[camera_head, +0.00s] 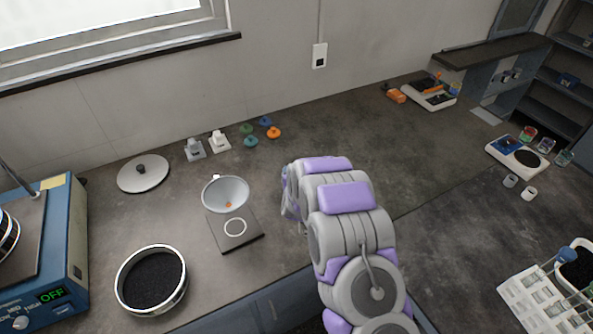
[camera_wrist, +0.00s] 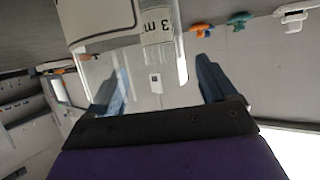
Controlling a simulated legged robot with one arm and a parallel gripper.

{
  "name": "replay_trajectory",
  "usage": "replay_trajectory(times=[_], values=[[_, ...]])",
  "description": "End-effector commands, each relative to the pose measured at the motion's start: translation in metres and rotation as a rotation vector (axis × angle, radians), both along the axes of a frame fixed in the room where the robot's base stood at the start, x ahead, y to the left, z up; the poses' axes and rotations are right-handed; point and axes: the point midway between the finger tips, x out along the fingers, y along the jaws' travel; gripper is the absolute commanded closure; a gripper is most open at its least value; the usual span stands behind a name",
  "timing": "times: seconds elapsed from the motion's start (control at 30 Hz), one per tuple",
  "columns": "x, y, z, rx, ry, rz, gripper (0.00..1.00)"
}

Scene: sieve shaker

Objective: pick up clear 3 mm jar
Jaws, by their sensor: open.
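The clear jar (camera_wrist: 178,62) shows close up in the wrist view, upside down in that picture, with a white label reading "3 m" before it is cut off. My gripper (camera_wrist: 160,72) is open, with one blue finger on each side. The jar stands close in front of the fingers and overlaps the left finger in the picture. I cannot tell whether they touch. In the head view my grey and purple arm reaches over the bench and hides the fingers. I do not see the jar there.
On the bench are a funnel (camera_head: 228,188), a dark square plate with a ring (camera_head: 213,238), a round sieve (camera_head: 124,284) and a lid (camera_head: 143,178). Small coloured knobs (camera_head: 274,133) lie behind. A blue shaker (camera_head: 70,250) stands left.

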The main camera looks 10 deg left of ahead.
Motion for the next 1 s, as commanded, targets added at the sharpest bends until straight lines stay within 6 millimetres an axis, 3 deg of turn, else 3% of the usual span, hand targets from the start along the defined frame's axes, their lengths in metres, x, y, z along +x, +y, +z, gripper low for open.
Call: replay_trajectory(times=[0.5,0.8,1.0], values=[[0.044,0.011,-0.015,-0.001,-0.004,0.000,0.15],[0.047,0.011,-0.016,-0.001,0.000,0.000,0.15],[0.047,0.011,-0.016,-0.001,0.000,0.000,0.34]])
